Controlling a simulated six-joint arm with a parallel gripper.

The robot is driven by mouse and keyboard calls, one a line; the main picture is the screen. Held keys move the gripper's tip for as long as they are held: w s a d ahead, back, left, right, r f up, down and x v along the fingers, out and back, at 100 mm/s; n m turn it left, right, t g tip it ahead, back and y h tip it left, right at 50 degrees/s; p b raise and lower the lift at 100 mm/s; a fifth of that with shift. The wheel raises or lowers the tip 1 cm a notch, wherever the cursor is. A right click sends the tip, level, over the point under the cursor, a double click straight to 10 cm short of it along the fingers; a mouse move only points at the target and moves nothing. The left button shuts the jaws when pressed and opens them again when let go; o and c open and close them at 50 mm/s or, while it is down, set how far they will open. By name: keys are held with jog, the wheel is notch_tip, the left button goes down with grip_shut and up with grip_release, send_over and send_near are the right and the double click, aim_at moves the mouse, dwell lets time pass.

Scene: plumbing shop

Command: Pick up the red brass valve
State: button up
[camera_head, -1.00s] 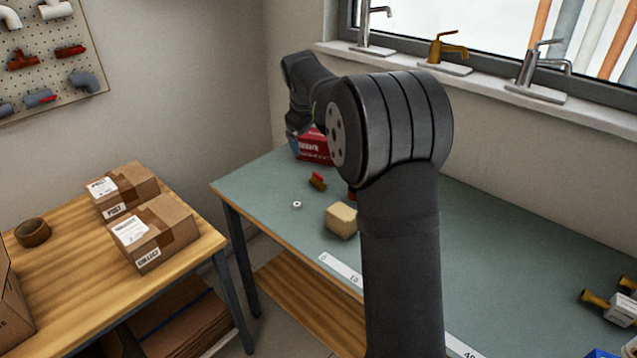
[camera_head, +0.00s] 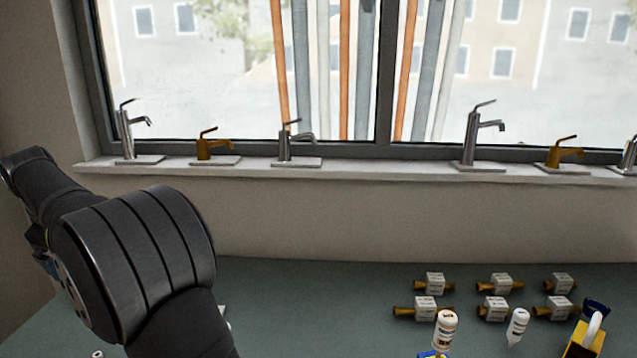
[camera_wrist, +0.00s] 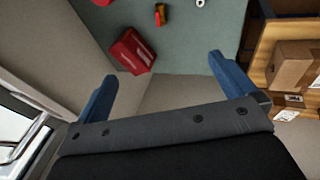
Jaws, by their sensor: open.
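The small valve with a red handle and a brass body (camera_wrist: 160,14) lies on the green bench top at the upper edge of the wrist view. It is not visible in the head view. My gripper (camera_wrist: 161,66) is open, its two blue fingers wide apart with nothing between them. The valve lies beyond the fingertips, clear of both. In the head view my arm fills the lower left and hides most of the gripper.
A red box (camera_wrist: 131,50) stands near the left finger, by the wall. Cardboard boxes (camera_wrist: 294,65) sit on a wooden table at right. In the head view, several white-tagged brass fittings (camera_head: 424,308) and bottles (camera_head: 446,330) occupy the bench's right; taps (camera_head: 215,148) line the windowsill.

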jog(key=shift+c, duration=0.4)
jog(key=c, duration=1.1)
jog(key=shift+o, duration=0.2)
jog(key=w+a+f+m+g, duration=0.2)
jog(key=w+a+f+g, duration=0.15)
jog(key=w+f, duration=0.85)
jog(key=f, duration=0.4)
jog(key=a+f, duration=0.1)
jog(key=f, duration=0.8)
jog(key=shift+s+a, duration=0.4)
jog(key=shift+w+a+f, duration=0.1)
jog(key=shift+a+f, duration=0.15)
jog(key=shift+f, duration=0.55)
jog(key=shift+a+f, duration=0.3)
jog(key=shift+f, duration=0.55)
jog(key=shift+w+a+f, duration=0.1)
jog(key=shift+a+f, duration=0.15)
jog(key=shift+f, duration=0.55)
